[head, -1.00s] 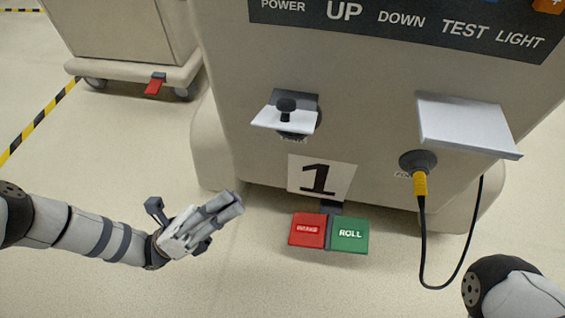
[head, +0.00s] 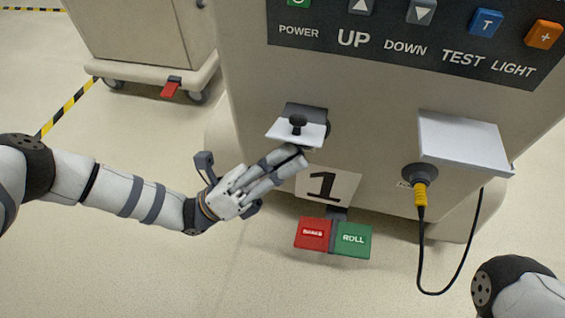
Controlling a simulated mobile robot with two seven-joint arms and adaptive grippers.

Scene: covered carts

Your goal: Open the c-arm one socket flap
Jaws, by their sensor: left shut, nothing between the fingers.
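The cart marked 1 (head: 375,95) has a small white socket flap (head: 285,129) with a black knob (head: 297,122) on its front. The flap tilts outward from its dark mount, and part of the round socket shows behind its right edge. How far the flap is open is hard to tell. My left gripper (head: 296,158) is shut and empty, its fingertips just below the flap's lower edge. I cannot tell whether they touch it. My right gripper is out of view; only part of my right arm shows at lower right.
A larger white flap (head: 463,142) stands out above a socket holding a yellow plug (head: 420,195) with a hanging black cable (head: 458,265). A red pedal (head: 312,234) and green pedal (head: 353,240) sit below the number plate (head: 327,187). Another cart (head: 140,45) stands back left.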

